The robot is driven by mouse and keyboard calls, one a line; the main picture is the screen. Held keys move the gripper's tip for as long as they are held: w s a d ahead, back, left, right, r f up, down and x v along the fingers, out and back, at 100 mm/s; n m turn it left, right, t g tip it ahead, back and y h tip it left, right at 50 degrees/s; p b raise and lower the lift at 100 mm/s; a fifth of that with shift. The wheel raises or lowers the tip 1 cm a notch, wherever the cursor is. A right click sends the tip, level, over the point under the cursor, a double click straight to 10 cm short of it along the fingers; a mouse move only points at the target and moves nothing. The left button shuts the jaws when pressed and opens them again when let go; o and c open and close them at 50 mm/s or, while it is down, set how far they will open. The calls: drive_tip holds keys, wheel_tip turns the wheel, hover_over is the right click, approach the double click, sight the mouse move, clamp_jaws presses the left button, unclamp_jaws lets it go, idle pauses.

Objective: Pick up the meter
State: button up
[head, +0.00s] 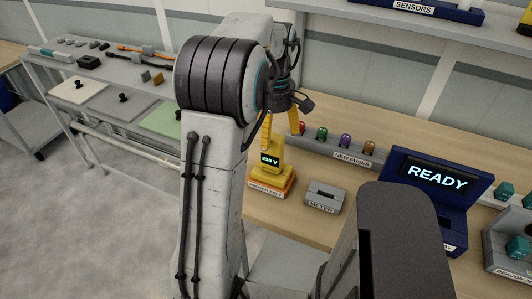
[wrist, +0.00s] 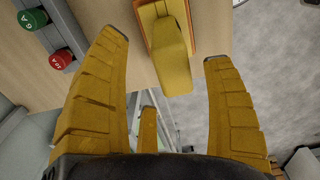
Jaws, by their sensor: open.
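The yellow meter (head: 269,160) shows "230 V" on its dark display and stands upright on an orange base (head: 271,187) on the wooden bench. In the wrist view the yellow body of the meter (wrist: 170,62) lies in the gap between the fingers, nearer the right one in the picture. My gripper (head: 281,128) is above the meter in the head view, fingers pointing down. In the wrist view my gripper (wrist: 166,48) is spread wide, with a gap on both sides of the meter. No contact shows. My arm partly hides the left side.
A grey holder (head: 325,196) labelled METER sits empty right of the meter. Several coloured fuses stand in a rail (head: 340,150) behind; a red fuse (wrist: 61,60) shows in the wrist view. A blue READY console (head: 430,190) stands right. A shelf (head: 120,95) with parts is left.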

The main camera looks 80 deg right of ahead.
sight(273, 151)
drive_tip(key=shift+a+f, duration=0.15)
drive_tip(key=shift+f, duration=1.45)
drive_tip(key=shift+a+f, duration=0.15)
drive_tip(key=shift+f, duration=1.45)
drive_tip(key=c, duration=1.4)
